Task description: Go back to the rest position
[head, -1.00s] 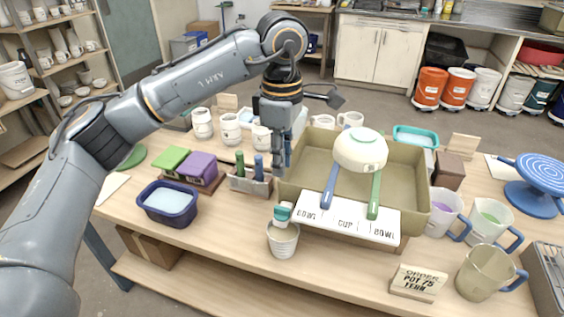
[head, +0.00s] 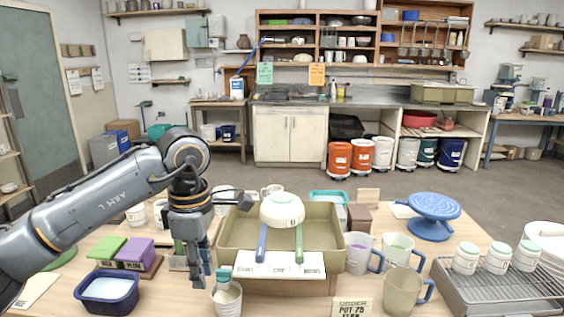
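My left gripper (head: 199,272) hangs pointing down in the head view, at the left side of a large olive basin (head: 230,235) on the worktable. No held object shows at its fingertips, and I cannot tell whether the fingers are apart. A small light cup (head: 227,299) with a teal-topped item in it stands just right of and below the fingertips in the picture. A white bowl (head: 283,211) sits at the basin, with a blue-handled tool (head: 262,243) and a green-handled tool (head: 299,244) below it. My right gripper is out of view.
Mugs (head: 403,291), a blue banding wheel (head: 432,207) and a wire rack (head: 490,288) with lidded jars are at the right. Open floor lies behind the table.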

